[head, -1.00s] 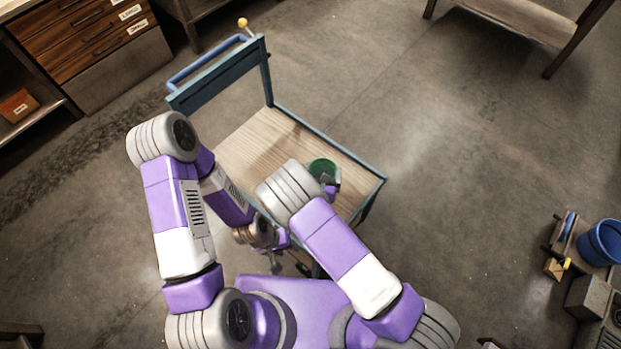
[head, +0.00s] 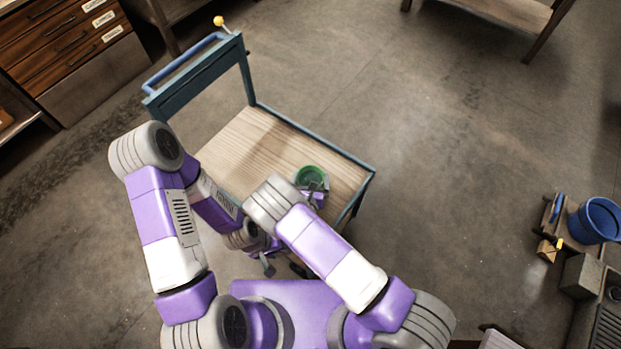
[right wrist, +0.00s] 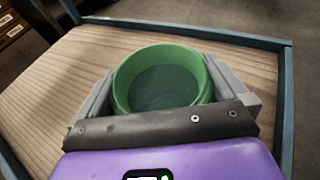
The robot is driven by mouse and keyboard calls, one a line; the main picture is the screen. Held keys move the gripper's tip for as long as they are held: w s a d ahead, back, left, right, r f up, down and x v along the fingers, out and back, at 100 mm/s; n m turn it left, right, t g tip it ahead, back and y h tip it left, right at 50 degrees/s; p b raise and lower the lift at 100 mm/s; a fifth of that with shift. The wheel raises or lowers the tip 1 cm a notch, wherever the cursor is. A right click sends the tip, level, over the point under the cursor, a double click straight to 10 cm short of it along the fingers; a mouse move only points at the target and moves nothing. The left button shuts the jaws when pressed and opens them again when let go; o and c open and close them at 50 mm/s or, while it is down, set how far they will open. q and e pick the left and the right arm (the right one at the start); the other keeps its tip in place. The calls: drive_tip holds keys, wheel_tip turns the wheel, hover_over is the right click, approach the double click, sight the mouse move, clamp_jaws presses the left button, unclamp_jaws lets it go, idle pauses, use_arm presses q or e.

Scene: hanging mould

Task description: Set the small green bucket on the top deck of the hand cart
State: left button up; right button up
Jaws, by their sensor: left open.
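The small green bucket (head: 312,176) is over the top deck (head: 245,150) of the hand cart, towards its right end in the head view. My right gripper (head: 313,187) is at the bucket. In the right wrist view, the bucket (right wrist: 162,80) stands upright and looks empty, with one grey finger close against each side. Its base is hidden, so I cannot tell whether it touches the deck. My left gripper (head: 268,267) is open and empty, low beside the near side of the cart and partly hidden by my arms.
The wooden deck is bare left of the bucket, with a raised blue rim (head: 320,135). The cart's push handle (head: 190,62) rises at the far left. A blue bucket (head: 597,219) stands at the right. Drawers (head: 62,45) stand at upper left; the floor right of the cart is clear.

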drive_tip(key=shift+r, duration=0.25)
drive_tip(key=p+v, duration=0.2)
drive_tip(key=v, duration=0.5)
drive_tip(key=shift+s, duration=0.2)
